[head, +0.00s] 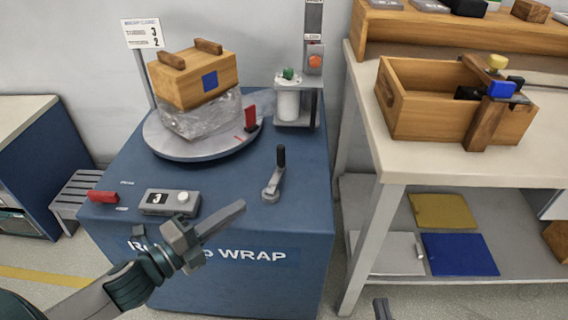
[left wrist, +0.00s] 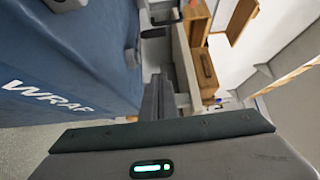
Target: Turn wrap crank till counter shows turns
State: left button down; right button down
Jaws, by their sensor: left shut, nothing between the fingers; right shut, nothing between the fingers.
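The wrap crank (head: 271,186) stands on the blue wrap station's top, its black handle (head: 281,156) upright. The grey counter box (head: 171,202) at the front left shows what looks like a 3. My left gripper (head: 240,207) is shut and empty, above the station's front edge, in front of and left of the crank, apart from it. Its fingers also show in the left wrist view (left wrist: 155,97). A tip of my right gripper (head: 382,308) shows at the bottom edge, shut; the rest is out of view.
A round turntable (head: 184,150) carries a film-wrapped load with a wooden crate (head: 193,80) on top. A sign (head: 142,33) behind shows 3 and 2. A red lever (head: 103,197) is left of the counter. A bench with a wooden box (head: 424,120) stands right.

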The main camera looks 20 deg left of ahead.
aim_at(276, 169)
pick_arm(q)
jog(key=shift+w, duration=0.15)
